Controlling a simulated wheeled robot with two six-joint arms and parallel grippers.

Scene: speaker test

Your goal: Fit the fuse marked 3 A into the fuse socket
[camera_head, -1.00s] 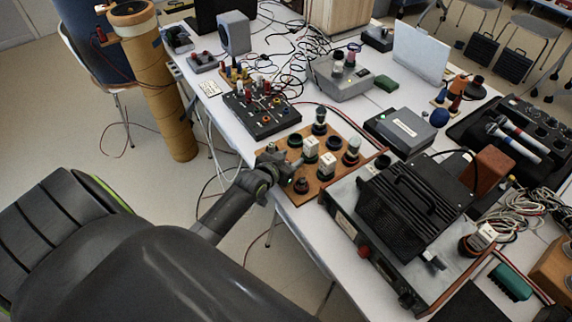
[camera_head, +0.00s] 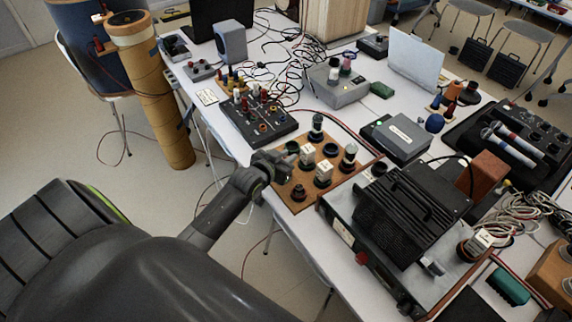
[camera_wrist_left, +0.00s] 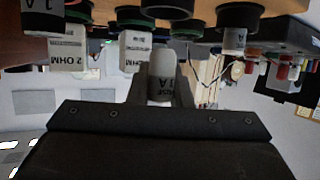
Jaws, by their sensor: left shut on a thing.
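My left gripper (camera_head: 278,165) is over the left edge of the brown wooden board (camera_head: 287,204). It is shut on a pale cylindrical fuse (camera_wrist_left: 162,75), seen between the fingers in the left wrist view. Its lettering is partly visible, but I cannot read the rating for sure. On the board stand white resistor blocks (camera_head: 323,174), marked 2 OHM in the wrist view (camera_wrist_left: 72,52), and upright cylinders (camera_head: 348,158). Dark empty-looking sockets show at the back left (camera_head: 292,147), right (camera_head: 330,150) and front (camera_head: 298,193). I cannot tell which is the fuse socket. My right gripper is not visible.
A black power unit (camera_head: 410,210) stands close to the board's right. A black panel with coloured posts (camera_head: 262,118) lies behind it. A grey box (camera_head: 403,138) stands farther right. Cables cross the table behind. The table's left edge runs beside my arm.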

